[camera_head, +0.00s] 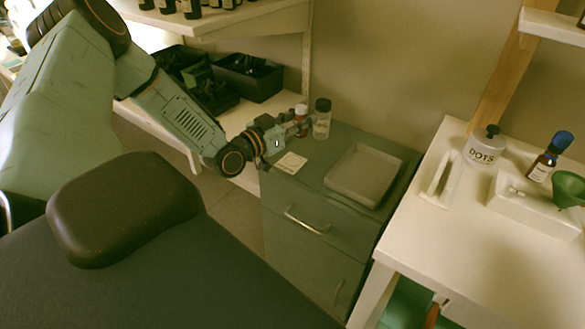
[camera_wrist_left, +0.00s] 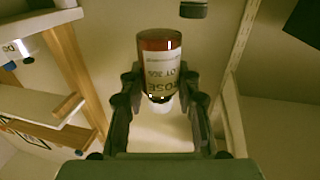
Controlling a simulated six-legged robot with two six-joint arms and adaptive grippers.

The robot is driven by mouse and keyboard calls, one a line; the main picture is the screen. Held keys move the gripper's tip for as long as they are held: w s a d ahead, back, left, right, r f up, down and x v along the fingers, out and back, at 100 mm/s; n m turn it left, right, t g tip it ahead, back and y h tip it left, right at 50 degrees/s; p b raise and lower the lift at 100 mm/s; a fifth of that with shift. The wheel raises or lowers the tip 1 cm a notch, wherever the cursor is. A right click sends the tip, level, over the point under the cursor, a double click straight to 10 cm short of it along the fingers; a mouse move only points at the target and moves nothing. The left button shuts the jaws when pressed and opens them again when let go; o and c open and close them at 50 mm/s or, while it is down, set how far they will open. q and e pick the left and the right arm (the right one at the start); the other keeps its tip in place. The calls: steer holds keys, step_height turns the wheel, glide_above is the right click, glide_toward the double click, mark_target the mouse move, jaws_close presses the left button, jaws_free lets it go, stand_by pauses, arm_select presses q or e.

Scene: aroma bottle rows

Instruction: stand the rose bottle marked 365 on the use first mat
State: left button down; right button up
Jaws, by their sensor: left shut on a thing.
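My left gripper (camera_head: 296,127) is shut on a brown bottle (camera_head: 301,112) with a white cap, at the back left of the green cabinet top. In the left wrist view the gripper (camera_wrist_left: 160,95) has a finger on each side of the bottle (camera_wrist_left: 160,60). Its white label shows ROSE and a lot number like 365, the middle digit unclear. The bottle looks about upright in the head view; the gripper hides its base. A small cream square (camera_head: 290,162), possibly the mat, lies bare on the cabinet top; its lettering is unreadable. My right gripper is out of view.
A clear jar with a black lid (camera_head: 321,120) stands close right of the held bottle. A grey tray (camera_head: 335,183) takes up the cabinet's right side. A white table (camera_head: 470,245) stands at right; black bins (camera_head: 250,77) sit on the shelf behind.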

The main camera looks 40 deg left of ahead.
arm_select(q)
steer(key=a+y, duration=0.1)
steer(key=a, duration=0.1)
steer(key=b, duration=0.5)
glide_above(293, 161)
step_height(293, 161, down, 6)
steer(key=shift+d, duration=0.15)
steer(key=shift+d+f, duration=0.1)
steer(key=shift+f, duration=0.2)
steer(key=shift+a+f+b, duration=0.3)
steer(key=shift+a+f, duration=0.05)
steer(key=shift+f, duration=0.25)
steer(key=shift+d+f+b, duration=0.1)
steer(key=shift+f+b, duration=0.65)
steer(key=shift+f, duration=0.15)
steer(key=shift+d+f+b, duration=0.15)
steer(key=shift+f+b, duration=0.15)
steer(key=shift+f, duration=0.05)
steer(key=shift+w+f, duration=0.1)
steer(key=shift+f, duration=0.05)
steer(key=shift+a, duration=0.2)
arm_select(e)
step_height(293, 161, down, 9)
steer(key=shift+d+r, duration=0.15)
